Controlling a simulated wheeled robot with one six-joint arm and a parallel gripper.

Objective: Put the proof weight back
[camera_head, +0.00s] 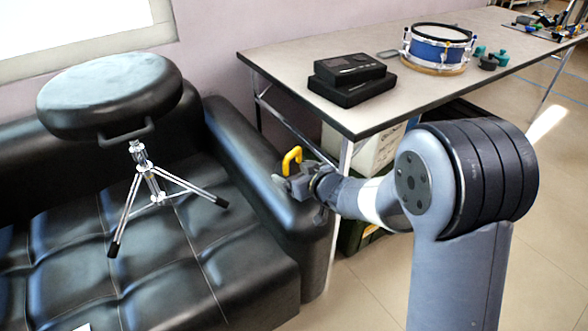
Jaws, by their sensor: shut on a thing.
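My gripper (287,184) is in the middle of the head view, in front of the sofa's right armrest. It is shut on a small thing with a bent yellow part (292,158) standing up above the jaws. I take this to be the proof weight, but its body is too small and too hidden by the jaws to make out. It is held in the air, apart from the table. Small teal weights (502,57) lie on the table beside the drum; I cannot tell their exact form.
A long table (440,88) carries a black box-shaped device (349,70), a blue drum (437,51) and clutter (548,25) at the far right. A black sofa (180,265) bears a round black stool (110,95) on a tripod.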

